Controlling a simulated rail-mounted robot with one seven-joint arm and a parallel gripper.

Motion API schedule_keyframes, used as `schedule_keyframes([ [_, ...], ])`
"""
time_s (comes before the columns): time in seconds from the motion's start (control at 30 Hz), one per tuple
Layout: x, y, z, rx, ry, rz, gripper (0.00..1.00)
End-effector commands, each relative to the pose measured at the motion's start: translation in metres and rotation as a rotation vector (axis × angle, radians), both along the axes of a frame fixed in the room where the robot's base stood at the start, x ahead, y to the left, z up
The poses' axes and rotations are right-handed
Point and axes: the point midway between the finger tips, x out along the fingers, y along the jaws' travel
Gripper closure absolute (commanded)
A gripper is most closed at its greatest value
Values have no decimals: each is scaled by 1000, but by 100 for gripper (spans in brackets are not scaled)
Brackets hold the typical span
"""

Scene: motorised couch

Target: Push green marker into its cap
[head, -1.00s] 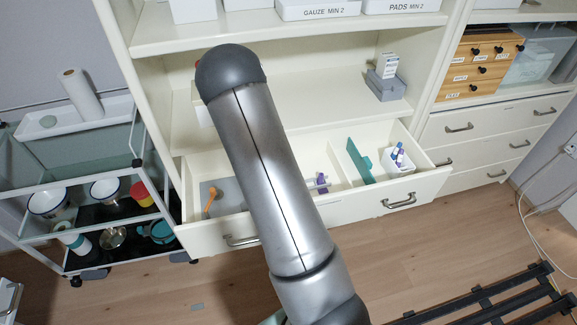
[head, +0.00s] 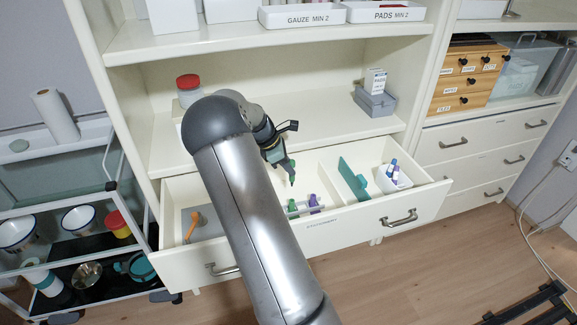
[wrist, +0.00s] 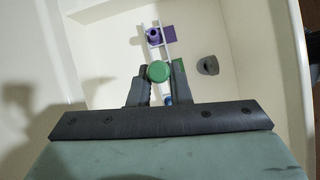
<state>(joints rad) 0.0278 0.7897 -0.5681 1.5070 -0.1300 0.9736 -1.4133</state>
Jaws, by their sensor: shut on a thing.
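My gripper (head: 289,176) is above the middle compartment of the open drawer, fingers pointing down. It is shut on the green marker, whose round green end (wrist: 158,71) shows between the fingers in the wrist view. In the head view a green piece (head: 292,207), likely the cap, stands in the drawer below the gripper, apart from it. In the wrist view a strip of green (wrist: 179,66) shows beside the right finger, mostly hidden. A purple piece (head: 314,202) stands right of the green one; it also shows in the wrist view (wrist: 153,36).
The drawer (head: 340,222) has a teal divider (head: 353,180) and a white cup of markers (head: 393,178) at right. An orange tool (head: 193,226) lies at left. A grey ring-like piece (wrist: 208,65) lies on the drawer floor. The shelf stands behind.

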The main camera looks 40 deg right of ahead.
Motion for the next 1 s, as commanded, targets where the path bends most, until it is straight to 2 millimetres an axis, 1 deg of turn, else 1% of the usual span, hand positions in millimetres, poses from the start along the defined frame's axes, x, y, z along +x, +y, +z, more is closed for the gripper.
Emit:
schedule_keyframes([
  [0.07, 0, -1, 3, 0, 2, -2, 100],
  [0.1, 0, -1, 1, 0, 4, -2, 100],
  [0.5, 0, 0, -39, -1, 5, -1, 100],
  [0.7, 0, 0, -54, 0, 4, -1, 100],
  [1.0, 0, 0, -57, 1, 4, -2, 100],
])
